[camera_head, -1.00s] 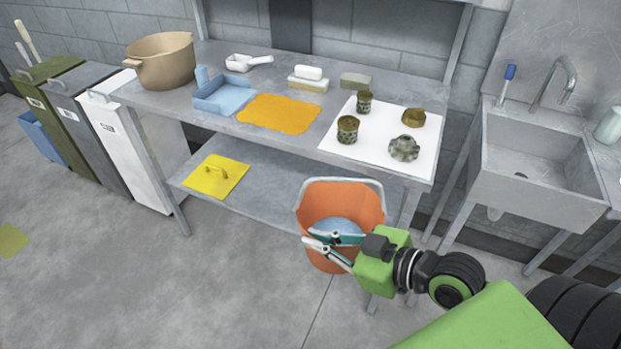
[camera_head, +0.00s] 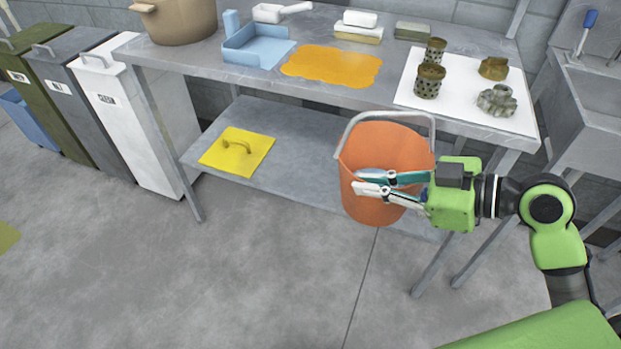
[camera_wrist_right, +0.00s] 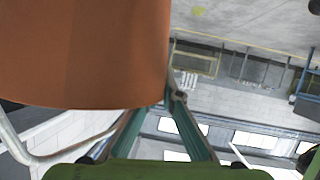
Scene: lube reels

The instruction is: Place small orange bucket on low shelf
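The small orange bucket (camera_head: 365,205) hangs in front of the metal table's low shelf (camera_head: 300,180), its base near the height of the shelf's front edge in the picture. Its grey handle stands up at the back of the rim. My right gripper (camera_head: 362,182) is shut on the bucket's near side, apparently at the rim; the exact contact is partly hidden. In the right wrist view, the bucket (camera_wrist_right: 85,55) fills the upper left and covers part of one finger of the right gripper (camera_wrist_right: 172,98). My left gripper does not show.
Table legs (camera_head: 450,230) stand close to my right arm. Bins (camera_head: 135,120) stand at the left. The tabletop above holds a pot (camera_head: 175,20) and a blue dustpan (camera_head: 250,48).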

